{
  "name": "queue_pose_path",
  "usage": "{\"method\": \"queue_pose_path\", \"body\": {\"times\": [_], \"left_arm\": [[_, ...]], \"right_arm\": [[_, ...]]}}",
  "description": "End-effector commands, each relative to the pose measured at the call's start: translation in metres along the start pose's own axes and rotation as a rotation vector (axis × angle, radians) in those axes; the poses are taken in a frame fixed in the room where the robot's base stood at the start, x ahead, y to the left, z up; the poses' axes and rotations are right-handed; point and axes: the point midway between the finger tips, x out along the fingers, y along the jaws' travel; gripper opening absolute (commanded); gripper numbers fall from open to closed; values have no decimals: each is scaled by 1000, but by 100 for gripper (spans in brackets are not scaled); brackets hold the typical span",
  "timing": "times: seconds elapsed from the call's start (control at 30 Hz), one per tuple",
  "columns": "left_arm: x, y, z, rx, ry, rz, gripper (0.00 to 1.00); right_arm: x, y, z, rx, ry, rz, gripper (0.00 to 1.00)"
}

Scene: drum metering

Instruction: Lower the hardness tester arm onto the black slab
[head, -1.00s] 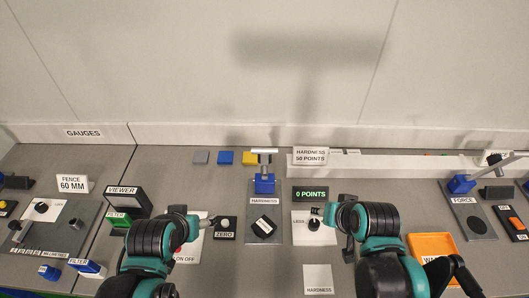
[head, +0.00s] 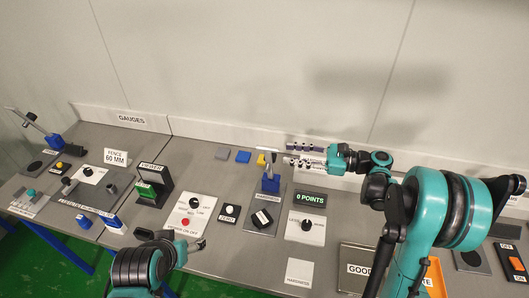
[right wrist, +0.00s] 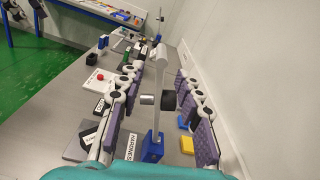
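The hardness tester (head: 270,184) has a blue base on a grey plate and a pale post that rises to a light crosspiece; its arm appears raised. The black slab (head: 262,218) lies on the same plate in front of the base. My right gripper (head: 297,154) is open, just right of the tester's top in the head view. In the right wrist view the tester's post and a black cylinder (right wrist: 168,101) stand between the spread purple-padded fingers, seemingly untouched.
A green "0 POINTS" display (head: 310,198) and a white panel with a black knob (head: 306,226) stand right of the tester. Yellow, blue and grey blocks lie behind it. An orange tray (head: 436,275) is at the front right. The wall closes the back.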

Motion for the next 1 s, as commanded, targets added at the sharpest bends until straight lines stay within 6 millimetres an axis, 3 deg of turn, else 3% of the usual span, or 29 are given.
{"method": "queue_pose_path", "body": {"times": [0.17,0.63,1.0], "left_arm": [[-1,0,-1,0,0,0,72],[6,0,4,0,0,0,72],[6,0,4,0,0,0,72]], "right_arm": [[-4,-6,0,51,-60,4,35],[63,-5,4,50,-59,5,35],[71,-6,5,50,-58,2,35]]}}
